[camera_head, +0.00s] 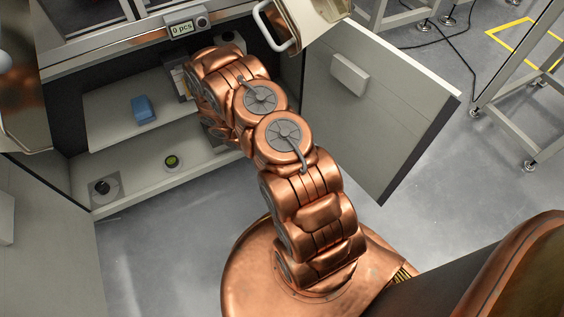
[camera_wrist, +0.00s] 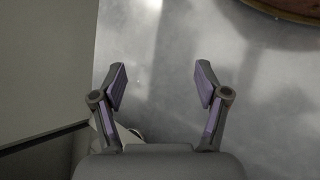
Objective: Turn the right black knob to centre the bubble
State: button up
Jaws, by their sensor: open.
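In the head view a round bubble level (camera_head: 171,161) with a yellow-green face sits on the bottom of the open cabinet. It is too small to tell where its bubble lies. A black knob (camera_head: 102,187) on a grey plate stands to its left near the front edge. No right black knob shows; my arm covers the right part of the cabinet. In the wrist view my gripper (camera_wrist: 161,82) is open and empty, its two fingers well apart over bare grey floor. My gripper is mostly hidden behind my arm in the head view.
The cabinet shelf (camera_head: 105,115) holds a blue block (camera_head: 143,109). A right door (camera_head: 385,110) stands open, and a left door (camera_head: 45,250) too. A small display (camera_head: 181,29) reads "0 pcs". A pale panel fills the left of the wrist view.

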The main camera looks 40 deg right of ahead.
jog(key=r, duration=0.1)
jog(key=s+a+r+n, duration=0.1)
jog(key=a+r+n+h, duration=0.1)
jog(key=r, duration=0.1)
jog(key=shift+s+r+g, duration=0.1)
jog(key=shift+s+g, duration=0.15)
jog(key=shift+g, duration=0.15)
jog(key=shift+a, duration=0.1)
